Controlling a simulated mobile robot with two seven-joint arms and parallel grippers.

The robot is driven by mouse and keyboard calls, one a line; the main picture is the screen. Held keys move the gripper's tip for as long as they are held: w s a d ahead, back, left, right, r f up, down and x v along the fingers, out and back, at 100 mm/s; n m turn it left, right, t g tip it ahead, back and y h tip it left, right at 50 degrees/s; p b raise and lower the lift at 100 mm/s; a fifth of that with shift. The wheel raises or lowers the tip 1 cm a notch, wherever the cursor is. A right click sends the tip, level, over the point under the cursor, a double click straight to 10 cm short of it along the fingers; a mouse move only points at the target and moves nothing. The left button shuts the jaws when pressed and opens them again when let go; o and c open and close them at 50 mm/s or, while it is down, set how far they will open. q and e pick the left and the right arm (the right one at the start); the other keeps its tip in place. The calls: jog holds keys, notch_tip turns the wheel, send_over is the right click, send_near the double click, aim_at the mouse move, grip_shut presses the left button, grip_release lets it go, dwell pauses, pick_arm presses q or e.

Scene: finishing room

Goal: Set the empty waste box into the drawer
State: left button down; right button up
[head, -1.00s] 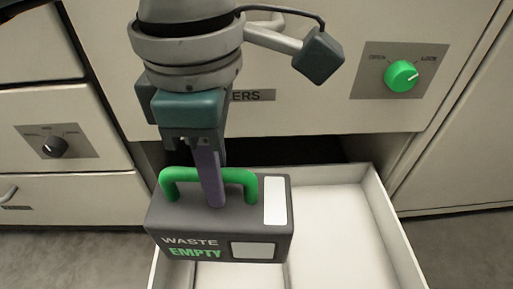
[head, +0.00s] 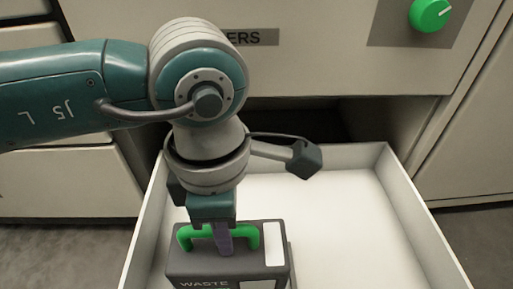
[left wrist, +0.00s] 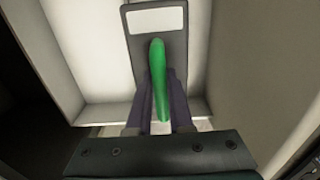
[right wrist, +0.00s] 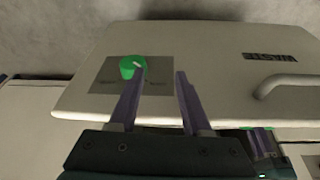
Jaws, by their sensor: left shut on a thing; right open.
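The waste box (head: 190,266) is dark grey with a green handle (head: 186,238) and white label patches; the bottom of its front is cut off in the head view. My left gripper (head: 222,240) is shut on the handle from above. The left wrist view shows the green handle (left wrist: 158,80) between its fingers. The open white drawer (head: 400,205) lies under and around the box, which is over its left part. I cannot tell whether the box touches the drawer floor. My right gripper (right wrist: 157,88) is open and empty, and shows only in its wrist view.
A green knob (head: 430,14) sits on the cabinet front above the drawer. The drawer's right part is bare. In the right wrist view, a green knob (right wrist: 131,67) and a bar handle (right wrist: 290,84) on a pale front lie beyond the right fingers.

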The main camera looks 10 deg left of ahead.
pick_arm(q)
notch_tip(320, 180, down, 4)
jog(key=b, duration=0.2)
jog(key=shift+f+b, duration=0.15)
jog(key=shift+b, duration=0.15)
jog(key=shift+f, duration=0.25)
jog(key=c, duration=0.8)
grip_release()
jog(key=shift+r, duration=0.1)
